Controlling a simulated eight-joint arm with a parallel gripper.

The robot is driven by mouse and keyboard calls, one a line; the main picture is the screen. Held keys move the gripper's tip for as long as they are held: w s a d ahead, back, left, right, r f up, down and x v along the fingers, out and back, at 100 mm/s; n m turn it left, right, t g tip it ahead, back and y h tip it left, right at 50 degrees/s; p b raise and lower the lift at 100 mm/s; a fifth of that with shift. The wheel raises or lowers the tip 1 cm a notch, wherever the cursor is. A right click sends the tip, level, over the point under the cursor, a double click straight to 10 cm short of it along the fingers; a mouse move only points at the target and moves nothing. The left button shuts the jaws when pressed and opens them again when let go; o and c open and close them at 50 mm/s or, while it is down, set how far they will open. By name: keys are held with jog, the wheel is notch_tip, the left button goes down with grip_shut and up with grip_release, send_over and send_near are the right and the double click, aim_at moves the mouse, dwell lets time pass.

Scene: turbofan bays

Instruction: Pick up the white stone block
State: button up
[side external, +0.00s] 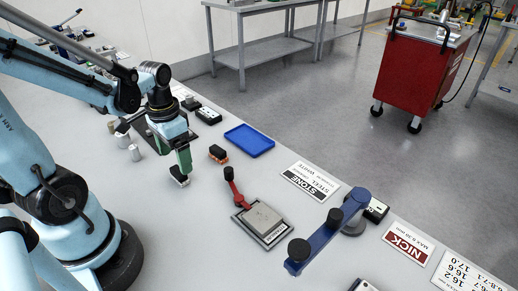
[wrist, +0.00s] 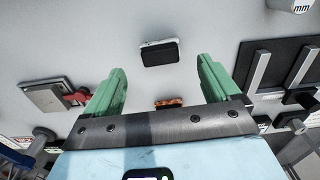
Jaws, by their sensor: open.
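The white stone block, with a black upper part and a thin white layer along one edge (wrist: 158,53), lies on the grey bench in the wrist view. It shows between and just beyond the tips of my gripper's green fingers (wrist: 160,70), with bench visible on both sides. In the side view my gripper (side external: 182,163) points down over the block (side external: 181,182), which is partly hidden by the fingers. The fingers are apart and nothing is held. The exact gap between fingertips and block cannot be told.
A black-topped orange-brown block (side external: 218,154) lies close by, near a blue tray (side external: 249,140). A plate with a grey slab (side external: 262,219) and red lever stands toward the front. A blue arm-like fixture (side external: 330,235) and signs (side external: 310,182) lie further right. Metal cylinders (side external: 134,153) stand left.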

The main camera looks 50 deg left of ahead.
aim_at(178, 170)
jog(key=shift+f, duration=2.7)
jog(key=shift+s, duration=0.1)
jog(key=c, duration=1.2)
jog(key=shift+r, duration=0.1)
jog(key=shift+r, duration=0.65)
jog(key=r, duration=0.1)
jog(key=d+r, duration=0.1)
jog(key=r, duration=0.1)
jog(key=d+r, duration=0.2)
jog(key=d, duration=0.1)
jog(key=s+d+r, duration=0.1)
jog(key=d+r, duration=0.1)
jog(key=d, duration=0.2)
jog(key=d+r, duration=0.2)
jog(key=d, duration=0.1)
jog(key=shift+s+d+r, duration=0.25)
jog(key=shift+s+d, duration=0.05)
